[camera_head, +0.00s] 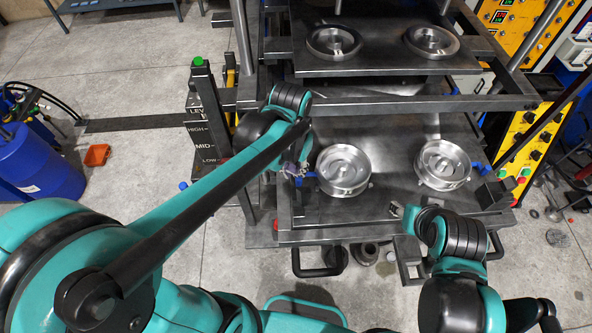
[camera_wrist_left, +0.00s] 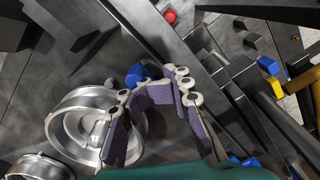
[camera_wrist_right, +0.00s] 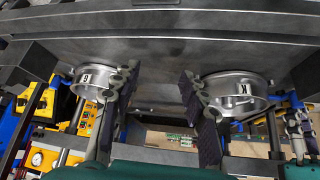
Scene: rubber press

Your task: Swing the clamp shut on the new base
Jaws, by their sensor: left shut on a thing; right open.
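Two round metal bases stand on the press's lower plate, a left one (camera_head: 343,170) and a right one (camera_head: 443,165). My left gripper (camera_head: 296,170) is at the left side of the left base, shut on the blue-ended clamp handle (camera_head: 308,174). In the left wrist view, the blue handle (camera_wrist_left: 136,75) shows by its fingers (camera_wrist_left: 160,90), beside a base (camera_wrist_left: 95,130). How far the clamp is swung is hidden. My right gripper (camera_head: 402,211) is open and empty in front of the lower plate; its fingers (camera_wrist_right: 158,90) stand apart in the right wrist view.
The upper plate (camera_head: 375,65) carries two round metal parts above the bases. A black post (camera_head: 205,110) with a green top stands left. Yellow control panels (camera_head: 530,130) stand right. A blue barrel (camera_head: 40,165) and an orange tray (camera_head: 97,154) are on the floor at left.

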